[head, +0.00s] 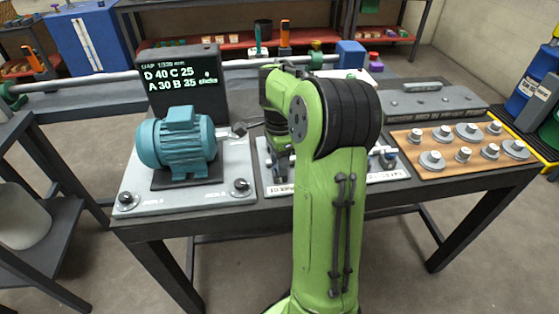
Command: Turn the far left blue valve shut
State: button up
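I cannot pick out a blue valve with certainty. A small bluish-grey part (388,156) shows at the panel's right. My gripper's fingers are hidden behind the arm.
A teal motor (177,141) sits on a grey plate (185,198) with dark knobs at its front corners. A black display (182,82) stands behind it. A wooden board (437,172) with several metal discs lies right. A grey block (430,101) is behind it.

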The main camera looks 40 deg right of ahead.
jog(key=c, duration=0.6)
jog(key=shift+n+p, duration=0.3)
jog(key=n+p, duration=0.2)
jog(key=n, duration=0.2)
jog(key=shift+r, duration=0.15)
jog(key=n+p, duration=0.2)
jog(key=n, duration=0.2)
jog(key=shift+p, duration=0.3)
jog(key=n+p, duration=0.1)
jog(key=n, duration=0.4)
jog(key=shift+p, duration=0.4)
jog(key=n+p, duration=0.1)
jog(key=n, duration=0.3)
jog(key=shift+n, duration=0.3)
